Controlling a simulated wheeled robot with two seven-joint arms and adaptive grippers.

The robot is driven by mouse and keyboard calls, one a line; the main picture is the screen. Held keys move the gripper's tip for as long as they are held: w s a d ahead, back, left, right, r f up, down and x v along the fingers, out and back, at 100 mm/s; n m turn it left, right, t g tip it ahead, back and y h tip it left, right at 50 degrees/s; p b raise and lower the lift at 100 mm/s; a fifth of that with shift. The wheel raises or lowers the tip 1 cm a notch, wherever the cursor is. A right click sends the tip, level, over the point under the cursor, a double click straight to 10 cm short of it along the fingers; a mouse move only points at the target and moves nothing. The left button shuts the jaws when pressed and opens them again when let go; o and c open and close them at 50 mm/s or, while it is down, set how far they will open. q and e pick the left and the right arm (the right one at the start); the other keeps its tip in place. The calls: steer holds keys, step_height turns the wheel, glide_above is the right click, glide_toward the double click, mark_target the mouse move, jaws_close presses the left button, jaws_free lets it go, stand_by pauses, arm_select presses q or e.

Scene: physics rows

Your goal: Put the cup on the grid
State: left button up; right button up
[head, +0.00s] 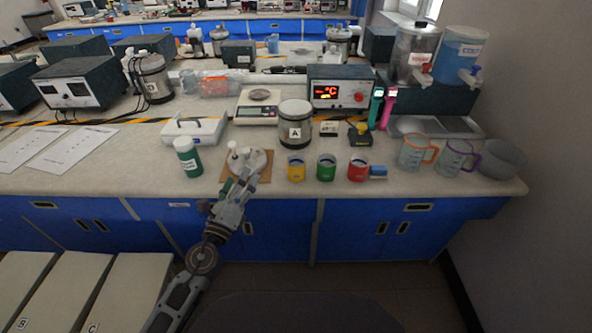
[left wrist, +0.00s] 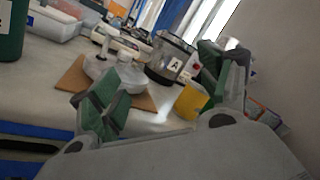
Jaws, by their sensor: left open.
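Three small cups stand in a row near the counter's front edge in the head view: a yellow cup (head: 296,169), a green cup (head: 326,168) and a red cup (head: 358,170). My left gripper (head: 240,178) is open, in front of a brown board (head: 264,178) with a white piece of glassware or apparatus (head: 250,160) on it. In the left wrist view, the yellow cup (left wrist: 190,101) shows close beside the right finger of the open gripper (left wrist: 162,95). A grey metal surface (head: 455,126) under the dispensers may be the grid; its detail is unclear. My right gripper is not in view.
A jar marked A (head: 295,125) is behind the cups. Two measuring jugs (head: 417,153) (head: 456,158) and a grey bowl (head: 502,158) stand at the right. A blue item (head: 379,171) touches or adjoins the red cup.

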mark_target(293, 171)
arm_select(q)
steer(key=d+f+m+g+h, duration=0.1)
steer(key=d+m, duration=0.1)
steer(key=m, duration=0.2)
steer(key=s+d+f+m+g+h, duration=0.1)
steer(key=d+m+g+h, duration=0.1)
steer(key=m, duration=0.3)
steer(key=d+f+m+g+h, duration=0.1)
steer(key=d+m+g+h, duration=0.1)
steer(key=d+m, duration=0.1)
steer(key=shift+s+d+f+m, duration=0.15)
steer(key=shift+s+d+m, duration=0.2)
steer(key=shift+m, duration=0.35)
arm_select(e)
steer(key=shift+s+a+f, duration=0.15)
steer(key=shift+a, duration=0.1)
arm_select(q)
steer(key=shift+w, duration=0.1)
arm_select(e)
steer(key=shift+d, duration=0.1)
arm_select(q)
steer(key=x, duration=0.6)
steer(key=shift+w+d, duration=0.2)
steer(key=shift+d, duration=0.05)
steer(key=shift+x, duration=0.95)
arm_select(e)
steer(key=shift+w+a+r, duration=0.25)
steer(key=shift+r, duration=0.05)
